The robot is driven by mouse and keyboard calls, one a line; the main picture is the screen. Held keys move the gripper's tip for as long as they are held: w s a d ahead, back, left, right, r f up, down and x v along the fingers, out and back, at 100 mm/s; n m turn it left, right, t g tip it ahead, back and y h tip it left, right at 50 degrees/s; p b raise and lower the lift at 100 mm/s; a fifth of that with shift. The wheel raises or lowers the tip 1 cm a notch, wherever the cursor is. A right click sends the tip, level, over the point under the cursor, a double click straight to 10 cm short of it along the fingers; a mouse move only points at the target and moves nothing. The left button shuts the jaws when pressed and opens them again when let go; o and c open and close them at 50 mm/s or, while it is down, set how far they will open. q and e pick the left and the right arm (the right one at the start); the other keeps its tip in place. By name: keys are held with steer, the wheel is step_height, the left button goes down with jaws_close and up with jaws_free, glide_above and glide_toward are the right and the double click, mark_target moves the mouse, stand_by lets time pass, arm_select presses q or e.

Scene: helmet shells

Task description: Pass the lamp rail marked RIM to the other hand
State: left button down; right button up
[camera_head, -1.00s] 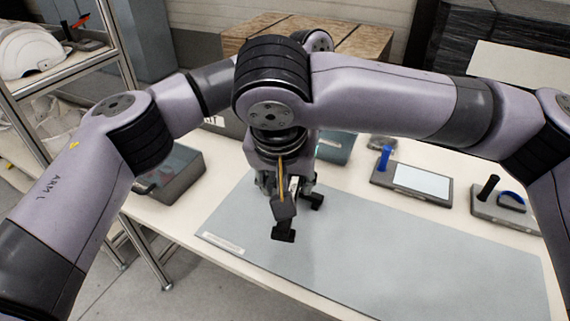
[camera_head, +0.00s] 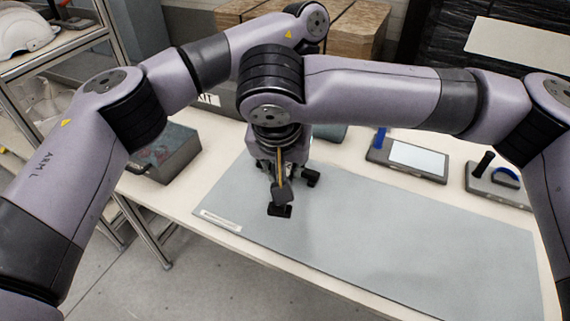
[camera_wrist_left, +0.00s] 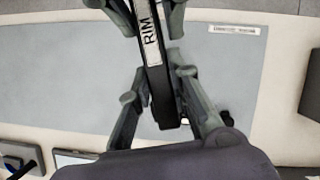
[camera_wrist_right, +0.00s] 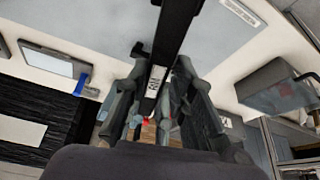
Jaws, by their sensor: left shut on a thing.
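The lamp rail (camera_wrist_left: 152,62) is a dark bar with a white label reading RIM. It runs between both grippers above the mat. In the left wrist view my left gripper (camera_wrist_left: 158,92) is shut on it, and the fingers of my right gripper show beside the rail at the top edge. In the right wrist view the rail (camera_wrist_right: 176,30) and its RIM label lie between the fingers of my right gripper (camera_wrist_right: 160,80); whether these press on it is unclear. In the head view my arms hide most of the rail and my left gripper.
A grey mat (camera_head: 400,235) covers the table front and is clear. A grey bin (camera_head: 175,155) stands at the left. A tablet-like tray (camera_head: 410,157) and a fixture with a blue arch (camera_head: 500,185) are at the right. A shelf with a white helmet shell (camera_head: 25,38) stands far left.

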jaws_close()
arm_select(q)
steer(key=c, duration=1.4)
jaws_free()
steer(key=shift+r, duration=0.1)
